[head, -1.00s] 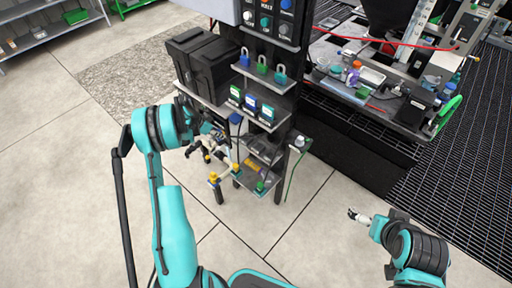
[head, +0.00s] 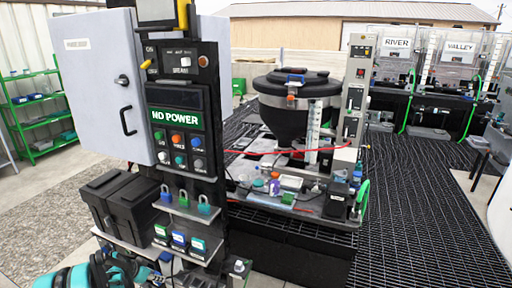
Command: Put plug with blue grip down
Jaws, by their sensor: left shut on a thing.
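My left gripper (head: 146,274) is at the bottom edge, in front of the dark panel stand, and only partly in view. It is shut, but its fingertips are mostly cut off or hidden. A small blue piece (head: 165,257), seemingly the plug with blue grip, shows right beside the gripper under the stand's lower shelf. The exact contact between them is too small to see. My right gripper is out of view.
The stand carries a NO POWER panel (head: 178,113), padlocks (head: 204,205) on a shelf and labelled boxes (head: 179,240) below. Black bins (head: 122,205) sit to its left. A bench with a black hopper (head: 290,105) stands behind right. Dark grating (head: 430,215) at right is open.

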